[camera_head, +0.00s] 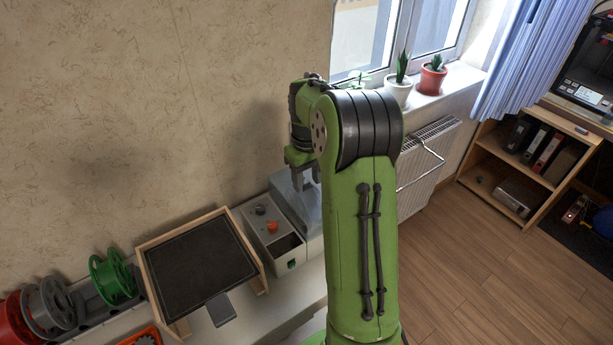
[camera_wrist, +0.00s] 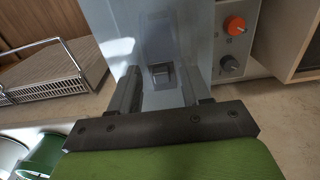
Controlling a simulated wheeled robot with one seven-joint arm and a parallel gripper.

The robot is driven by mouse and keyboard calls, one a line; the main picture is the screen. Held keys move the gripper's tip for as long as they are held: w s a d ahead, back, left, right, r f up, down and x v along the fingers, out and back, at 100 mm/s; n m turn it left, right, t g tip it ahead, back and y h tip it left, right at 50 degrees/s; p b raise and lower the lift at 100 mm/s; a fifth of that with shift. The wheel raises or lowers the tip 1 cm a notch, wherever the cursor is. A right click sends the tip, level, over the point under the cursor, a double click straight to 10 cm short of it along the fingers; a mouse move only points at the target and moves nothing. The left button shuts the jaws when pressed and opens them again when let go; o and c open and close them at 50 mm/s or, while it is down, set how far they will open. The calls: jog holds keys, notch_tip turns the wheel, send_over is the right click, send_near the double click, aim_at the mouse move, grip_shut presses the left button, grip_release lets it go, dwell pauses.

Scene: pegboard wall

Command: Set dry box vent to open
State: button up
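A blue-grey box, which I take to be the dry box (camera_head: 283,190), stands on the bench by the wall, partly hidden behind my arm. In the wrist view its face (camera_wrist: 108,22) fills the upper middle. A small dark tab (camera_wrist: 161,75), perhaps the vent control, sits at the lower end of a pale recessed strip. I cannot read any open or closed mark. My gripper (camera_wrist: 162,88) is open, with one finger on each side of the tab. Contact cannot be told. In the head view my gripper (camera_head: 305,175) is mostly hidden at the box.
A panel with an orange knob (camera_head: 272,226) and a dark knob (camera_head: 259,210) stands beside the box. Left of it are a wood-framed dark tray (camera_head: 195,268) and several spools (camera_head: 112,277). A radiator (camera_head: 425,165) and potted plants (camera_head: 398,90) are to the right.

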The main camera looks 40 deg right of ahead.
aim_at(307, 182)
jog(key=shift+w, duration=0.1)
notch_tip(307, 182, up, 16)
jog(key=p, duration=0.5)
jog(key=shift+f, duration=0.15)
